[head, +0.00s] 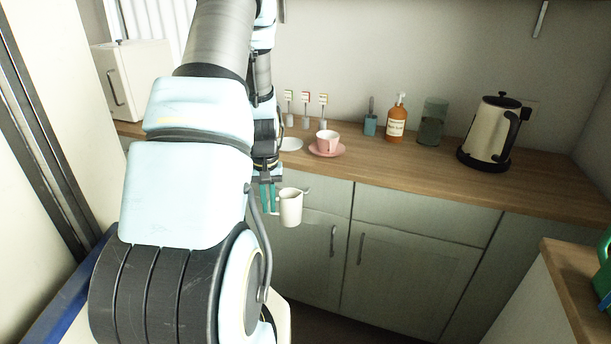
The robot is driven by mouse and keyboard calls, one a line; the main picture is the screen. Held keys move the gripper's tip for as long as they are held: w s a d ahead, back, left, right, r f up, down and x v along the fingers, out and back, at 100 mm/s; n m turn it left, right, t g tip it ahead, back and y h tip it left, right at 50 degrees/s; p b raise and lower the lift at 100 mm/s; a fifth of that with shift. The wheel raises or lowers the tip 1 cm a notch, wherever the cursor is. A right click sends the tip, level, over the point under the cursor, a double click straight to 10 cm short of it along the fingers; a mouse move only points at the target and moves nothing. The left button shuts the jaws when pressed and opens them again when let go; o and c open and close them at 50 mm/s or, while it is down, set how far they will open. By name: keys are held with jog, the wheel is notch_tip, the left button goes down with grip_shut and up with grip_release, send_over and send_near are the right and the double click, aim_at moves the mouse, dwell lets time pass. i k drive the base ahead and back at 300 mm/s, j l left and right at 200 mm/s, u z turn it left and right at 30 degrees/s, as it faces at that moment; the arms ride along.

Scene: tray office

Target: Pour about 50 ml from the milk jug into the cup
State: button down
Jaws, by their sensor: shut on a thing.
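The milk jug (291,208) is small and cream-white and looks upright. My gripper (268,196) is shut on it at its left side, in front of the counter's front edge. What is in the jug cannot be seen. A pink cup (327,141) stands on a pink saucer (327,151) on the wooden counter, behind the jug and to its right. The jug is apart from the cup. The inside of the cup is too small to make out.
A second wooden surface (572,285) stands front right. The counter's front middle is clear.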

aim_at(327, 140)
jog(key=i+u, duration=0.55)
jog(key=u, duration=0.15)
